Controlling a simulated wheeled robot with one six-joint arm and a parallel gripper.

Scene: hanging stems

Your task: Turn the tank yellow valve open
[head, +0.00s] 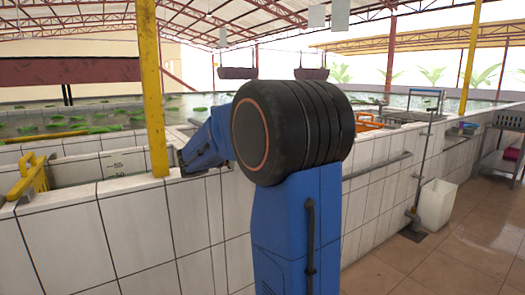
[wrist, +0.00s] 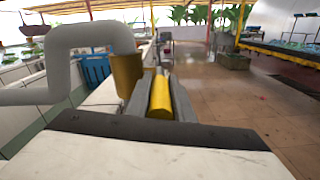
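In the wrist view a yellow bar (wrist: 160,97), which looks like the valve's handle, lies lengthwise between the two grey fingers of my gripper (wrist: 161,88). The fingers lie close along both its sides, with no clear gap. A brass-coloured cylinder (wrist: 127,73) stands just left of the fingers, under the bent end of a thick grey pipe (wrist: 95,35). In the head view my blue arm and its dark joint block the middle, and the fingers and valve cannot be made out.
A white tiled tank wall (head: 130,225) runs across the head view. A yellow post (head: 152,90) rises close to my arm. A yellow object (head: 27,178) sits on the wall at left.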

